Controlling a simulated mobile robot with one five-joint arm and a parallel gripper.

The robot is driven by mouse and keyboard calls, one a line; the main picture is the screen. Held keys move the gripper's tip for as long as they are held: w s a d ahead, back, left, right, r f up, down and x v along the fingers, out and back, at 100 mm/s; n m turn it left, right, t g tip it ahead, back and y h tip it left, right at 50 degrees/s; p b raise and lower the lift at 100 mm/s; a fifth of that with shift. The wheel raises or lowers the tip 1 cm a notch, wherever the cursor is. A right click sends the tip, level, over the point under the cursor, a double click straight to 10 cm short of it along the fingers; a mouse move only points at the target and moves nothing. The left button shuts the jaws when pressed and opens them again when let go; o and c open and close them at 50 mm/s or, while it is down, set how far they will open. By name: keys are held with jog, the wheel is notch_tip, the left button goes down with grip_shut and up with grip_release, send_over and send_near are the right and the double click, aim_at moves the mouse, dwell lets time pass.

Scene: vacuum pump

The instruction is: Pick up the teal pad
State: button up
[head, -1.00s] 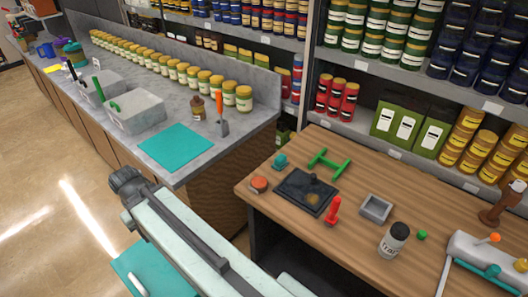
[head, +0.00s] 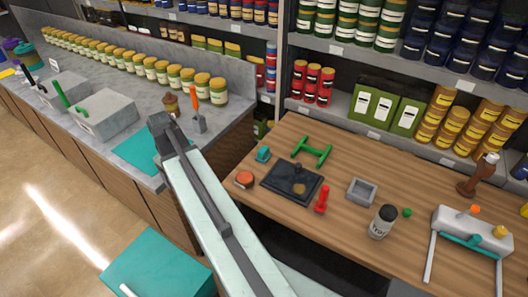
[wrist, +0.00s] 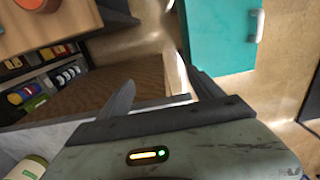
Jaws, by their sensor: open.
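Two teal things could be the pad. A small teal block (head: 263,154) sits near the left back edge of the wooden table, beside a black tray. A flat teal sheet (head: 137,152) lies on the grey counter, partly covered by my arm. I cannot tell which is meant, and neither shows clearly in the wrist view. My gripper (wrist: 160,76) is open, with its two fingers spread and nothing between them. My arm reaches up across the head view toward the counter; the fingers cannot be made out there.
The wooden table (head: 340,232) holds a black tray (head: 291,183), a red-orange puck (head: 244,179), a green frame (head: 312,152), a red tool (head: 321,200) and a grey dish (head: 362,191). A teal box with a white handle (head: 160,272) stands low in front.

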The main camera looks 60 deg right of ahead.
jog(key=s+d+r+p, duration=0.1)
jog(key=s+d, duration=0.2)
jog(key=d, duration=0.6)
jog(key=s+d+r, duration=0.1)
jog(key=s+d, duration=0.3)
jog(key=d, duration=0.5)
send_over(264, 149)
jog(key=shift+w+a+r+p, duration=0.1)
jog(key=shift+a+r+p, duration=0.1)
jog(key=shift+a+p, duration=0.15)
jog(key=shift+d, duration=0.1)
notch_tip(264, 149, down, 3)
jog(key=b, duration=0.3)
notch_tip(264, 149, down, 5)
jog(key=b, duration=0.5)
jog(key=shift+d+f, duration=0.15)
jog(key=shift+r, duration=0.2)
